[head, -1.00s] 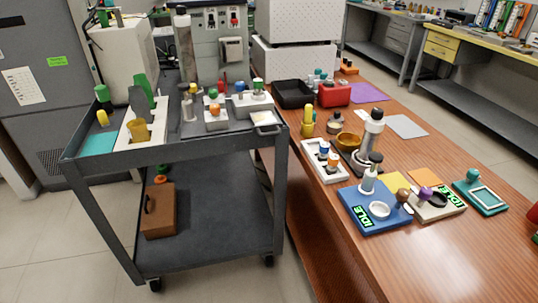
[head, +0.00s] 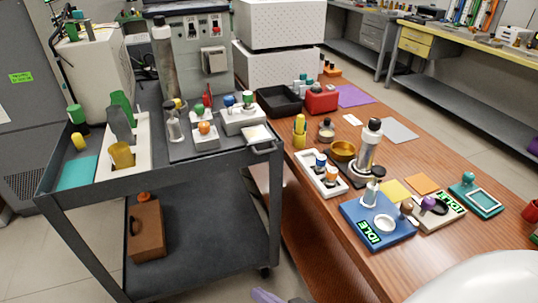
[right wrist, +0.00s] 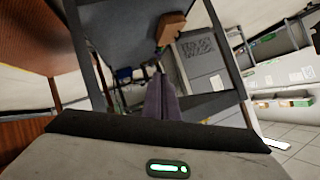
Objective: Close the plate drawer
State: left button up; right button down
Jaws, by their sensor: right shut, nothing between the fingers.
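No part is clearly marked as the plate drawer. A grey tray (head: 183,152) with a small handle (head: 263,149) and a pale square plate (head: 256,134) lies on the cart top in front of the grey machine (head: 190,50); I cannot tell if it is the drawer. My right gripper (head: 266,295) shows only as a purple tip at the bottom edge of the head view, low in front of the cart. In the right wrist view its fingers (right wrist: 159,85) are shut and empty, pointing toward the cart frame. My left gripper is not in view.
The dark cart (head: 62,192) holds a white rack (head: 139,150) and has a brown box (head: 145,232) on its lower shelf. The wooden bench (head: 420,262) on the right carries a blue IDLE device (head: 352,208) and several small items. Floor is open before the cart.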

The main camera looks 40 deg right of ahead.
jog(key=w+d+r+m+t+h+p, duration=0.1)
jog(key=w+d+r+m+t, duration=0.15)
jog(key=r+m, duration=0.2)
jog(key=w+d+r+m+t+h+p, duration=0.1)
jog(key=w+d+r+m+t+h, duration=0.15)
jog(key=d+r+m, duration=0.2)
jog(key=m+t+h+p, duration=0.2)
jog(key=m+h, duration=0.2)
jog(key=m, duration=0.4)
send_near(267, 153)
pick_arm(q)
jog(key=b, duration=0.1)
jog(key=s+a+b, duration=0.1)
jog(key=b, duration=0.1)
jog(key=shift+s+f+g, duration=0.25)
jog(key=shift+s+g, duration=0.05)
pick_arm(e)
jog(key=f+x, duration=0.1)
jog(key=x, duration=0.5)
jog(key=shift+w+r, duration=0.25)
jog(key=shift+r, duration=0.2)
